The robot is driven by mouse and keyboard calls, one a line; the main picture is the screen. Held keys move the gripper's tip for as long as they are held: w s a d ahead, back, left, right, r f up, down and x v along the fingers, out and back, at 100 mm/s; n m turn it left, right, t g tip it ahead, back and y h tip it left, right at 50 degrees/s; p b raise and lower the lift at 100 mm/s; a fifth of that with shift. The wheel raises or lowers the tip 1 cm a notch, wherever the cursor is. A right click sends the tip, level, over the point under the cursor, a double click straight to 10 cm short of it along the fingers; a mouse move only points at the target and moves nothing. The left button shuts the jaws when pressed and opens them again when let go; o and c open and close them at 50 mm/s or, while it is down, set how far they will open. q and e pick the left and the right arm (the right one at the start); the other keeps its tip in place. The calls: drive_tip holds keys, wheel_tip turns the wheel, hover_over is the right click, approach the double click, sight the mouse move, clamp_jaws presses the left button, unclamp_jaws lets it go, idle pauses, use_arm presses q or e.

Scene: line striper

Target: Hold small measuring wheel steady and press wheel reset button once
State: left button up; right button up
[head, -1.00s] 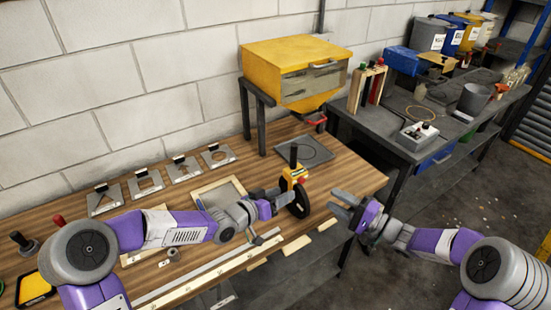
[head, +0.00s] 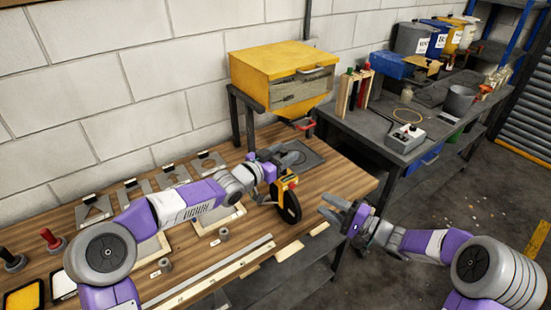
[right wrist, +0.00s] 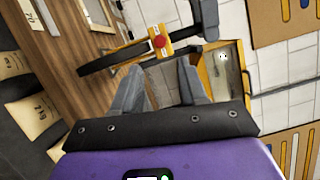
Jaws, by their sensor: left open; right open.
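The measuring wheel (head: 290,208) stands near the front edge of the wooden bench, with a yellow body (head: 283,186) and a black tyre. Its red reset button (head: 292,180) faces the right arm and shows clearly in the right wrist view (right wrist: 159,42). My left gripper (head: 288,156) is open at the top of the wheel, where the handle is. The handle is mostly hidden, and I cannot tell whether the fingers touch it. My right gripper (head: 333,208) is open and empty, to the right of the wheel. In its wrist view, the button lies ahead of the fingers (right wrist: 160,78).
A yellow cabinet (head: 270,62) on dark legs stands behind the wheel. Metal stencil plates (head: 130,190) and a long rail (head: 215,275) lie on the bench. A dark table (head: 385,140) holds a control box (head: 405,138). Open space lies around my right gripper.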

use_arm(q)
drive_tip(key=shift+w+d, duration=0.1)
drive_tip(key=shift+d, duration=0.05)
drive_tip(key=shift+c, duration=0.3)
clamp_jaws()
use_arm(e)
clamp_jaws()
idle(1.6)
